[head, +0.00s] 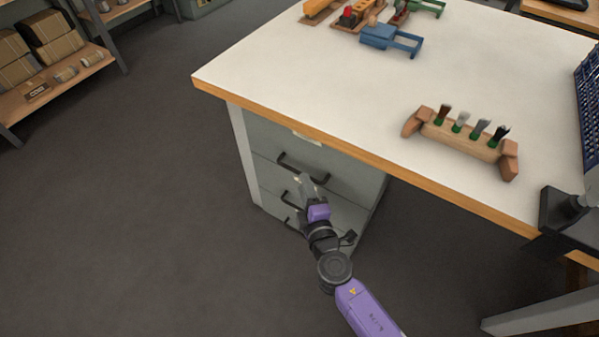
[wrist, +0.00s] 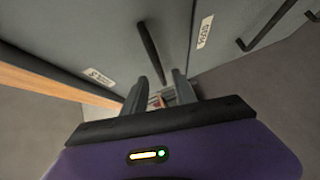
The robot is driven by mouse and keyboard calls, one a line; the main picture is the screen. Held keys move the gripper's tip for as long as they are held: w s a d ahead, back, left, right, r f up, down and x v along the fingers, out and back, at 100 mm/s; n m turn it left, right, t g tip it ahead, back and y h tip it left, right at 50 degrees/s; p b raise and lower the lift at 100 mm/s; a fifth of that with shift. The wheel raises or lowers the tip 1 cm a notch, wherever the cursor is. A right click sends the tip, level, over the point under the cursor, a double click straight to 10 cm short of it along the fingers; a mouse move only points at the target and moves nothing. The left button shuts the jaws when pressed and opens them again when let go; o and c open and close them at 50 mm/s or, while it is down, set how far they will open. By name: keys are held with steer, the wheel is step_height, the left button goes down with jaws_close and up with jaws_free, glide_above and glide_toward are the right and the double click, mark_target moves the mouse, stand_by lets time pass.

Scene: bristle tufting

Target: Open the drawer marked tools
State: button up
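A grey drawer cabinet (head: 345,180) stands under the workbench, with dark bar handles one above another on its front. The top handle (head: 303,166) also shows in the wrist view (wrist: 150,50). My gripper (head: 306,183) is in front of the cabinet, close below the top handle. In the wrist view its two fingers (wrist: 160,90) are apart, and the handle's near end appears in line with the gap; I cannot tell whether they touch. Two white labels show, one on the top drawer (wrist: 98,76) and one on the drawer below (wrist: 205,30); I cannot read either surely. The drawers look shut.
The workbench (head: 300,75) overhangs the cabinet with a wooden edge. On it are a wooden holder (head: 460,137) with several brushes and a blue clamp-like tool (head: 390,40). A shelf (head: 60,85) with boxes stands at the left. The floor left of the cabinet is clear.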

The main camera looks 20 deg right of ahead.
steer(key=w, duration=0.3)
steer(key=w+d, duration=0.1)
steer(key=w, duration=0.1)
steer(key=shift+w+f, duration=0.25)
steer(key=shift+f, duration=0.15)
steer(key=shift+c, duration=0.3)
steer(key=shift+a, duration=0.1)
jaws_close()
stand_by(0.7)
